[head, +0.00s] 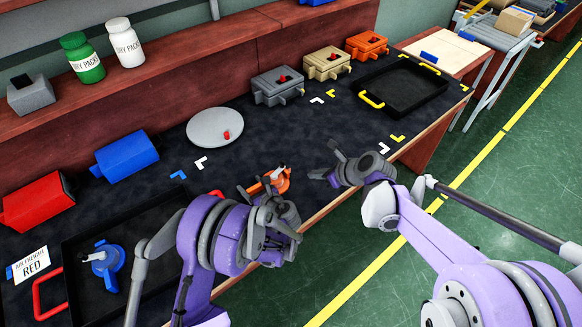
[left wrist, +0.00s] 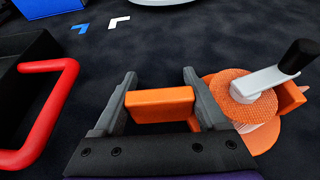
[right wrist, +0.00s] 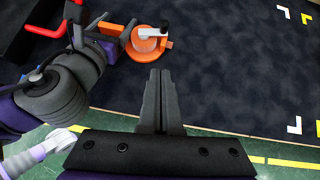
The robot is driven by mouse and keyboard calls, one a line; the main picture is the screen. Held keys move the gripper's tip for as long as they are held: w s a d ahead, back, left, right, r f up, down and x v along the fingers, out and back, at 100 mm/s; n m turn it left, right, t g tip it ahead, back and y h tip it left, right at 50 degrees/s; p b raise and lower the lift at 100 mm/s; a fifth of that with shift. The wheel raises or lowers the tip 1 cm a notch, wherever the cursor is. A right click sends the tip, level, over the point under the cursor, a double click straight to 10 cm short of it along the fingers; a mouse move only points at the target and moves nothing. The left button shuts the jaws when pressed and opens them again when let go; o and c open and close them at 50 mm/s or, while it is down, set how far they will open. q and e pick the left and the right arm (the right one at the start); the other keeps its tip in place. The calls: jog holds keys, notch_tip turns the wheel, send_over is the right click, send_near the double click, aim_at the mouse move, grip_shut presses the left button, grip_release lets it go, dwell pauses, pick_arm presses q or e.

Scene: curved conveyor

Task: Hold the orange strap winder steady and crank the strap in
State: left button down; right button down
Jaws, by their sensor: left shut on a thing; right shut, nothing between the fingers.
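The orange strap winder (head: 278,181) is on the dark mat near the table's front edge. Its round orange reel, white crank arm and black knob show in the left wrist view (left wrist: 245,105), at the right. My left gripper (head: 262,192) is shut on the winder's orange handle block (left wrist: 160,105), with a finger on each side. The winder also shows in the right wrist view (right wrist: 150,42), with the crank on top. My right gripper (head: 335,165) is shut and empty, to the right of the winder and apart from it. No loose strap can be made out.
A black tray with red handles (head: 75,243) holds a blue winder (head: 105,262) at the left. A round grey plate (head: 213,122) lies behind. Grey, tan and orange boxes stand along the back, beside a black tray with yellow handles (head: 425,103). The mat's middle is clear.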

send_near(284, 168)
jog(key=f, duration=0.3)
jog(key=shift+s+f, duration=0.3)
jog(key=w+a, duration=0.2)
jog(key=shift+w+a+f, duration=0.15)
jog(key=shift+w+a, duration=0.05)
jog(key=shift+a, duration=0.05)
jog(key=shift+w+a, duration=0.35)
jog(key=shift+w, duration=0.05)
